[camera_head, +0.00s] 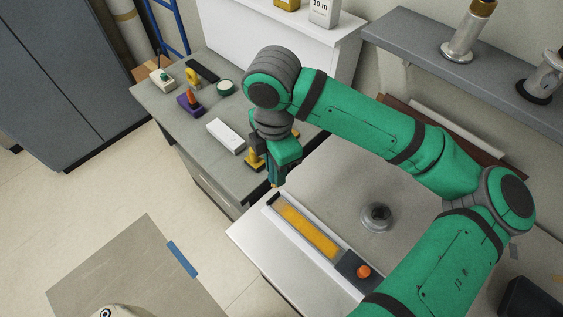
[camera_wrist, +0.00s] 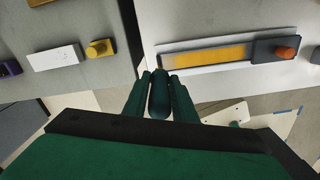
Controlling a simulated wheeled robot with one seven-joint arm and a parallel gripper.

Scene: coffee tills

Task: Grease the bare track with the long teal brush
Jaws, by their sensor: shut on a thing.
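My gripper (camera_head: 276,178) is above the near left end of the track and points down. It also shows in the wrist view (camera_wrist: 160,82). Its fingers are shut on the dark teal handle of the brush (camera_wrist: 159,98); the brush's lower end is hard to make out. The track (camera_head: 310,232) is a long channel in a pale frame with a yellow-orange coating along most of its length. In the wrist view the track (camera_wrist: 218,55) looks greyer at its left end. A dark carriage (camera_head: 352,263) with an orange knob (camera_head: 363,271) sits at its right end.
A grey round fitting (camera_head: 376,217) stands behind the track on the pale table. A grey shelf (camera_head: 420,52) runs behind my arm.

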